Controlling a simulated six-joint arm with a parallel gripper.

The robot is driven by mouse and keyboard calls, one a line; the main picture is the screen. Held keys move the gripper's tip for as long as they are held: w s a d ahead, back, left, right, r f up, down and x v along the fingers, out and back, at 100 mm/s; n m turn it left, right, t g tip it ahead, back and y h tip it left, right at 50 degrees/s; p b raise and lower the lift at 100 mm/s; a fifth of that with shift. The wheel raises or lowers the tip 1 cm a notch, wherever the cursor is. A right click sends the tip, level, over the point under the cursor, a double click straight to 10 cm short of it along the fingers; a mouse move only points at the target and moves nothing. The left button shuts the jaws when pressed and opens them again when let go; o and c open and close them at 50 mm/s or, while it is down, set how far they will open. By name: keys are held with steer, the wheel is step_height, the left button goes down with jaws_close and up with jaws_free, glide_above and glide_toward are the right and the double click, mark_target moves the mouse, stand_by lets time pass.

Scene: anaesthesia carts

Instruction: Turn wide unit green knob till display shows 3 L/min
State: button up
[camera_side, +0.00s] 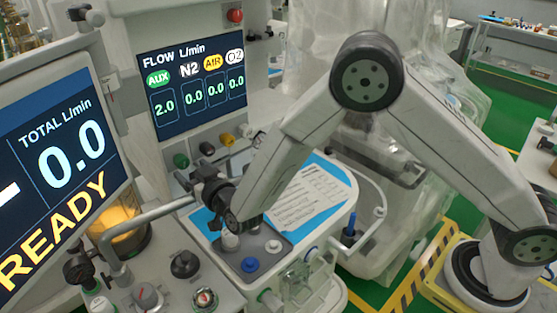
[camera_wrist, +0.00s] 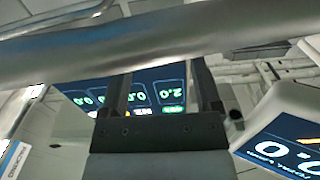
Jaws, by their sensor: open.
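The wide unit's flow display (camera_side: 196,82) reads AUX 2.0, with N2, AIR and O2 at 0.0. Below it is a row of knobs, with the green knob (camera_side: 181,160) at the left end. My gripper (camera_side: 191,180) is just below and right of the green knob, apart from it as far as I can tell. In the wrist view my gripper (camera_wrist: 163,86) is open and empty, its fingers spread. The display (camera_wrist: 150,95) appears upside down behind them, and the green AUX label shows between them. The green knob is not distinguishable there.
A grey rail (camera_wrist: 160,48) crosses the wrist view, hiding the fingertips. A second screen (camera_side: 62,165) at left reads TOTAL 0.0 L/min, READY. A black knob (camera_side: 207,148) and yellow knob (camera_side: 227,140) stand right of the green one. A lower panel with a blue button (camera_side: 250,264) lies below.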

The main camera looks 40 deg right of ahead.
mark_target(184, 164)
steer(key=shift+w, duration=2.5)
jaws_close()
steer(key=shift+n, duration=2.3)
